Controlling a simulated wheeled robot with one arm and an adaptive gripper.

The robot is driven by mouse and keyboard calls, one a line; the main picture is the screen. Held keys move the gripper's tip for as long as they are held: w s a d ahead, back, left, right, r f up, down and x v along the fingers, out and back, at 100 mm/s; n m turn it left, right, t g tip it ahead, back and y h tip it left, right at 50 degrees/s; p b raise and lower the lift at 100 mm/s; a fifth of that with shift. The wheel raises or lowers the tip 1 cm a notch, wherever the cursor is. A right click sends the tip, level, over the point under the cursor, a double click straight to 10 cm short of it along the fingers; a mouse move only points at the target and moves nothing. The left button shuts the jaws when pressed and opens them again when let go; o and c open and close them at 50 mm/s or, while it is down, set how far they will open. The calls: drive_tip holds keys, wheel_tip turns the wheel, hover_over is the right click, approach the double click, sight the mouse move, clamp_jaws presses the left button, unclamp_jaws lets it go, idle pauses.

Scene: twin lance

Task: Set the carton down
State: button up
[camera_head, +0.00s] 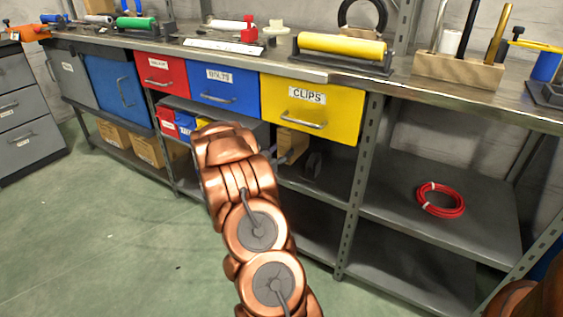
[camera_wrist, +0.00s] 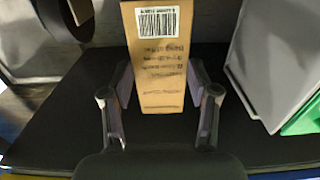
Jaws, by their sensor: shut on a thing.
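The carton (camera_wrist: 158,75) is a brown cardboard box with a white barcode label and printed text. In the wrist view it stands between the two fingers of my gripper (camera_wrist: 160,90), which is shut on it. Behind and below it is a dark flat shelf surface (camera_wrist: 60,130); I cannot tell whether the carton touches it. In the head view the carton (camera_head: 292,142) shows small below the bench drawers, beside the end of my copper arm. My gripper (camera_head: 287,156) is mostly hidden there by my arm.
A black round object (camera_wrist: 65,18) is left of the carton, and a grey bin-like object (camera_wrist: 275,55) with a green item is right. Yellow drawer CLIPS (camera_head: 312,107) overhangs the shelf. A steel post (camera_head: 361,180) stands right. A red cable coil (camera_head: 441,199) lies on the right shelf.

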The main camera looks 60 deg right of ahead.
wheel_tip(320, 180, down, 4)
drive_tip(key=shift+d+r+b, duration=0.1)
drive_tip(key=shift+r+b, duration=0.15)
drive_tip(key=shift+b, duration=0.65)
drive_tip(key=shift+d+f, duration=0.1)
drive_tip(key=shift+d, duration=0.05)
drive_tip(key=o, duration=1.5)
drive_tip(key=shift+c, duration=0.2)
